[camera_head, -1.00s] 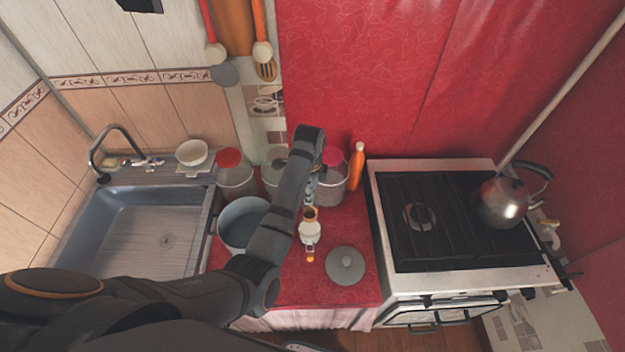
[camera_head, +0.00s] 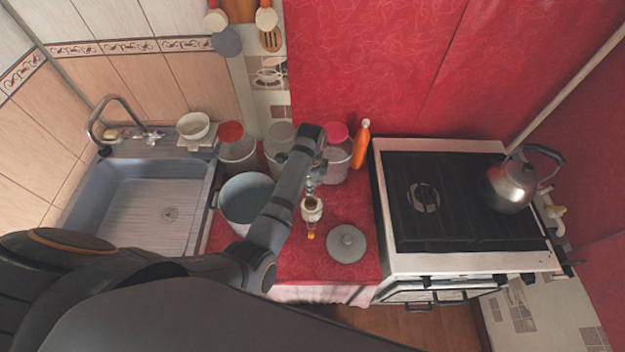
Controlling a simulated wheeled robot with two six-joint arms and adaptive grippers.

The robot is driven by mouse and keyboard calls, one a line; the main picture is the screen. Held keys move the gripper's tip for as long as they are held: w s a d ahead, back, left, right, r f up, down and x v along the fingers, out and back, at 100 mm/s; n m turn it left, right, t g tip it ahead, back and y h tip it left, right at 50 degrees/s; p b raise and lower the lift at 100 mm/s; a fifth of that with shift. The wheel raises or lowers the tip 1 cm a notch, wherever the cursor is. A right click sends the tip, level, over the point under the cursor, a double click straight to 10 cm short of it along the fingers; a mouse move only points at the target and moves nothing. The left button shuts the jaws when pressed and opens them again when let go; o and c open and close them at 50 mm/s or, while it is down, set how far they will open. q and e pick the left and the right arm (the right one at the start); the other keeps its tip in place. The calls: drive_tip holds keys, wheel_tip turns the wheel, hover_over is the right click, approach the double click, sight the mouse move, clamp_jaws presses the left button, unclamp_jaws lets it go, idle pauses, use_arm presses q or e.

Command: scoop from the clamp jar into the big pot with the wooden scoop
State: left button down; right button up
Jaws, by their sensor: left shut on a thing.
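The clamp jar (camera_head: 312,212) is small and pale, with a brown opening and an orange-yellow clasp at its front. It stands on the red oilcloth counter. The big pot (camera_head: 246,203) is open and blue-grey inside, left of the jar. Its right side is partly behind my left arm. My left gripper (camera_head: 313,186) is just above and behind the jar's opening, pointing down, mostly hidden by its own wrist. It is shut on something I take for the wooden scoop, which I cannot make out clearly. My right gripper is not in view.
A grey lid (camera_head: 347,243) lies right of the jar. Red-lidded canisters (camera_head: 337,158) and an orange bottle (camera_head: 361,143) stand behind. The sink (camera_head: 150,205) is at left. The stove (camera_head: 460,205) with a kettle (camera_head: 512,184) is at right.

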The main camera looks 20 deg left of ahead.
use_arm(q)
drive_tip(key=f, duration=0.1)
drive_tip(key=f+b, duration=0.1)
drive_tip(key=f, duration=0.1)
drive_tip(key=shift+w+f, duration=0.2)
drive_tip(key=shift+f, duration=0.75)
drive_tip(key=shift+f+b, duration=0.3)
drive_tip(key=shift+f, duration=0.2)
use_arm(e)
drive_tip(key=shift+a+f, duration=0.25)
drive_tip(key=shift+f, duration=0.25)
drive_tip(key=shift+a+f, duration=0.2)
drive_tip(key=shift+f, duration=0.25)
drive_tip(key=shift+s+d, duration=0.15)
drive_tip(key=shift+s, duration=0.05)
use_arm(q)
drive_tip(key=shift+r, duration=0.1)
